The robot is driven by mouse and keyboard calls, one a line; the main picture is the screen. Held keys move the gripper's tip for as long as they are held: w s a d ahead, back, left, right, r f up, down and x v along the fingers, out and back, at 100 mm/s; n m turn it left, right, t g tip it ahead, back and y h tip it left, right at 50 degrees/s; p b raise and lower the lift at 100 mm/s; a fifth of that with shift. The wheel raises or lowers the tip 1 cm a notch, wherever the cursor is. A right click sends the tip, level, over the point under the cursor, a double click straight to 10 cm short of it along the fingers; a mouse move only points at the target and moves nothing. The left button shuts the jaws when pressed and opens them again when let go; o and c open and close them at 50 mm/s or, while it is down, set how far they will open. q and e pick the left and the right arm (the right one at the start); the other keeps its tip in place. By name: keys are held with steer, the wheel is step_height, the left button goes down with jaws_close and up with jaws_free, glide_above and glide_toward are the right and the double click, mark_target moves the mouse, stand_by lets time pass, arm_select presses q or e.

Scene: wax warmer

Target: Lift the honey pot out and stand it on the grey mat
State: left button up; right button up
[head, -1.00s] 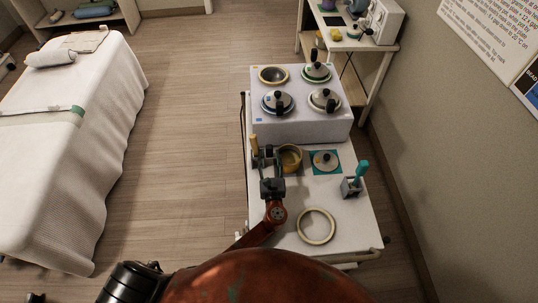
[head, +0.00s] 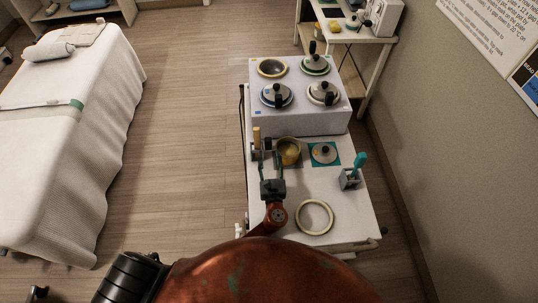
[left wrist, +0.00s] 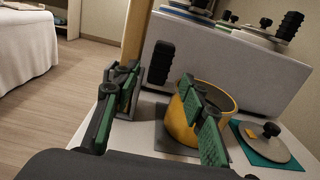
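The honey pot (head: 289,152) is a yellow pot standing upright on the grey mat (head: 298,163) on the white trolley top. In the left wrist view the yellow pot (left wrist: 182,127) shows its open rim and the grey mat (left wrist: 167,143) under it. The right finger hides part of the pot. My right gripper is not in view.
The white warmer (head: 300,112) behind has an empty well (head: 272,68) and several lidded pots. A lid (head: 323,152) lies on a teal mat right of the pot. A wooden stick (head: 257,137) stands close left. A cream ring (head: 315,216) and grey holder (head: 350,179) are nearer.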

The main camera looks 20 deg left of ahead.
arm_select(q)
steer(key=shift+s+d, duration=0.25)
steer(key=shift+s, duration=0.45)
steer(key=shift+r, duration=0.1)
step_height(320, 180, up, 10)
stand_by(0.5)
